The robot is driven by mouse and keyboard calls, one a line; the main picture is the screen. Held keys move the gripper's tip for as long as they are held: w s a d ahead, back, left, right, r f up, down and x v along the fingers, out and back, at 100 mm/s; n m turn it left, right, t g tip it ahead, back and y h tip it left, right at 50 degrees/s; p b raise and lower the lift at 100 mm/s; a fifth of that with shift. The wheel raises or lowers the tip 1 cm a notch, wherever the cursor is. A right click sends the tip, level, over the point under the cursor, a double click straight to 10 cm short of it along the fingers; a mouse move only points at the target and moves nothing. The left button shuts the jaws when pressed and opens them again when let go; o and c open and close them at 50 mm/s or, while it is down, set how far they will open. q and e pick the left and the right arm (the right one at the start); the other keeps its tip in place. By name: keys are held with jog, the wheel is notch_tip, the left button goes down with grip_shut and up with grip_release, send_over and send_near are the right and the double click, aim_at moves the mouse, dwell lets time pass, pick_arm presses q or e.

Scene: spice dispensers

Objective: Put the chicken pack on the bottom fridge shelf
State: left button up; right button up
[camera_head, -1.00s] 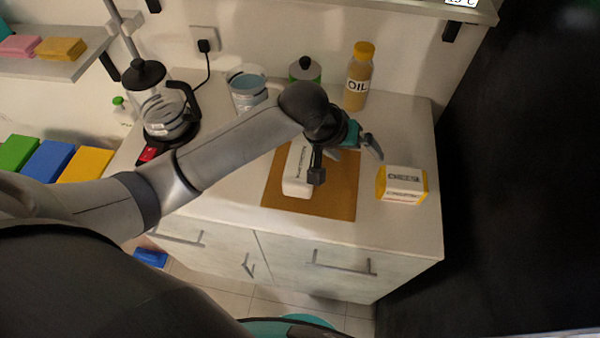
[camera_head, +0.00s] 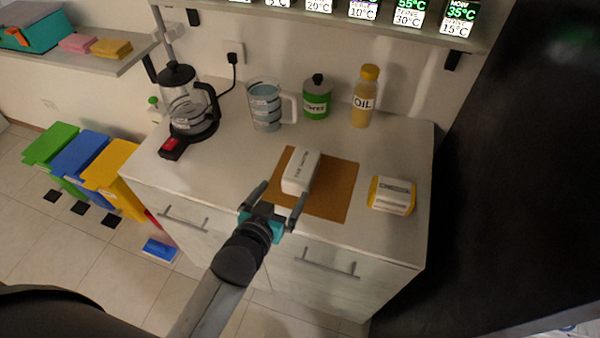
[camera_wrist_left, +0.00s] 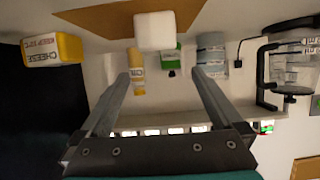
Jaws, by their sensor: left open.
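A white pack (camera_head: 301,172) with dark lettering too small to read lies on a brown board (camera_head: 335,196) on the counter; it may be the chicken pack. My left gripper (camera_head: 283,192) is open and empty at the counter's front edge, its fingers pointing toward the pack, apart from it. In the left wrist view the white pack (camera_wrist_left: 155,31) shows beyond the open fingers (camera_wrist_left: 160,76). My right gripper is not in view. No fridge shelf can be made out; a tall dark surface (camera_head: 500,200) stands at the right.
A yellow and white cheese pack (camera_head: 392,195) lies right of the board. An oil bottle (camera_head: 364,97), a green jar (camera_head: 317,98), a measuring jug (camera_head: 265,105) and a glass coffee pot (camera_head: 186,108) stand along the back. Coloured bins (camera_head: 85,160) stand on the floor at left.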

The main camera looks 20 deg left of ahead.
pick_arm(q)
jog(key=b, duration=0.1)
send_near(302, 165)
jog(key=x, duration=0.4)
jog(key=shift+w+a+f, duration=0.15)
jog(key=shift+a, duration=0.05)
jog(key=shift+b+x, duration=0.35)
jog(key=shift+x, duration=0.55)
jog(key=shift+b+x, duration=0.5)
jog(key=shift+x, duration=1.7)
jog(key=shift+d, duration=0.15)
grip_shut()
